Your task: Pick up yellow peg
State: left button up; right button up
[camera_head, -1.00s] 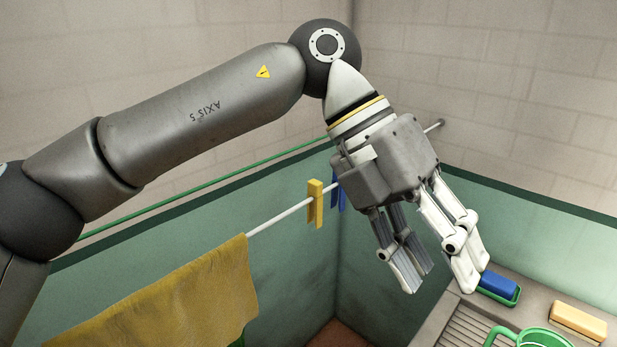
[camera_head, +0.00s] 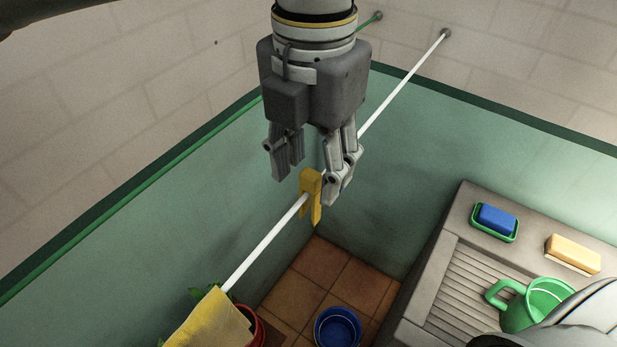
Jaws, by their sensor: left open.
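The yellow peg (camera_head: 310,207) is clipped upright on the white line (camera_head: 270,242), near the middle of the head view. My left gripper (camera_head: 305,180) points down with its fingers spread, open and empty. Its fingertips show near the top of the peg, one finger pair to the left and one to the right, the right pair overlapping close by the peg in the picture. I cannot tell whether they touch it. My right gripper is not in view.
A yellow cloth (camera_head: 212,325) hangs on the line at lower left. A counter (camera_head: 425,310) at right holds a blue sponge (camera_head: 497,218) in a green dish, an orange-white block (camera_head: 573,253) and a green jug (camera_head: 540,300). A blue bowl (camera_head: 338,328) stands on the tiled floor.

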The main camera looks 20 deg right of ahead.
aim_at(310, 193)
pick_arm(q)
jog(key=shift+f, duration=0.4)
notch_tip(310, 193, down, 2)
jog(key=shift+w+f+p, duration=0.1)
jog(key=shift+p, duration=1)
notch_tip(310, 193, down, 2)
jog(key=shift+w+a+f+p, duration=0.1)
jog(key=shift+w+f+p, duration=0.1)
jog(key=shift+p, duration=0.25)
jog(key=shift+f, duration=0.45)
jog(key=shift+s, duration=0.15)
jog(key=shift+c, duration=1.3)
jog(key=c, duration=0.5)
jog(key=shift+c, duration=0.5)
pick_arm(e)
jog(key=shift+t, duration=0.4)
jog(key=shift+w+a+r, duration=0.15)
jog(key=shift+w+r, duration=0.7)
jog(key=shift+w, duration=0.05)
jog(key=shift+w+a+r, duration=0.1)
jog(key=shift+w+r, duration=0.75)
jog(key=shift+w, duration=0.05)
